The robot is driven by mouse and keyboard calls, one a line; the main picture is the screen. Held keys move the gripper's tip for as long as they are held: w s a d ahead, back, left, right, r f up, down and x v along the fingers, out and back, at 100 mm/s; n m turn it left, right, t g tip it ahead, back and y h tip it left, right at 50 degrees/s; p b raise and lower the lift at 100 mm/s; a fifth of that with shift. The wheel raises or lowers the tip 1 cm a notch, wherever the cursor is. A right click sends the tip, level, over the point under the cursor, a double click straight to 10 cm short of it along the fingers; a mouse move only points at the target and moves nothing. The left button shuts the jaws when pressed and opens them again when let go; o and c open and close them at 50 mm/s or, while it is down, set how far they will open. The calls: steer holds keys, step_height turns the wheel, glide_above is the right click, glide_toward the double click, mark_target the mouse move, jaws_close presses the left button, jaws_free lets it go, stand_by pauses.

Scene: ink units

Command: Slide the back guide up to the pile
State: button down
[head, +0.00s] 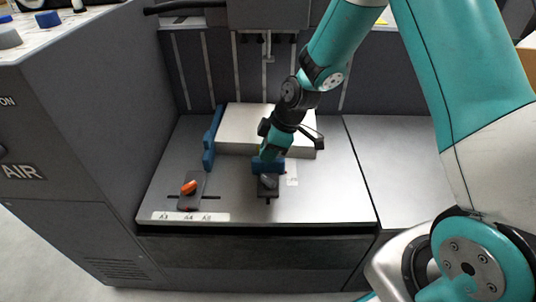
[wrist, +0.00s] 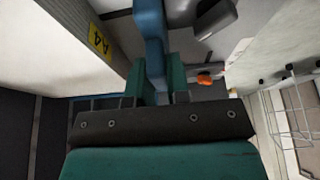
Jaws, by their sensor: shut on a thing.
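The pile (head: 240,130) is a white stack lying flat on the grey bed. In the wrist view its side (wrist: 84,35) carries a yellow A4 label. The back guide (head: 262,167) is a blue upright piece on a dark sliding base with a grey knob, in front of the pile. My gripper (head: 270,153) is shut on its upper part. In the wrist view the blue back guide (wrist: 150,35) sits between my green fingers (wrist: 155,78). A narrow strip of bed shows there between guide and pile, so they look apart.
A blue side guide (head: 209,142) stands along the pile's left edge. An orange lever (head: 189,187) sits on a dark plate at the front left, above a white size strip (head: 190,217). A grey panel (head: 185,70) rises behind. The bed's right side is clear.

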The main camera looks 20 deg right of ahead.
steer(key=w, duration=0.2)
steer(key=w+d, duration=0.1)
steer(key=w, duration=0.1)
steer(key=w+d+p, duration=0.1)
steer(key=w, duration=0.1)
steer(key=shift+w+d, duration=0.1)
steer(key=shift+d, duration=0.15)
steer(key=c, duration=1.1)
jaws_free()
steer(key=shift+r, duration=0.1)
steer(key=p+v, duration=0.4)
steer(key=v, duration=1.3)
steer(key=shift+r, duration=0.1)
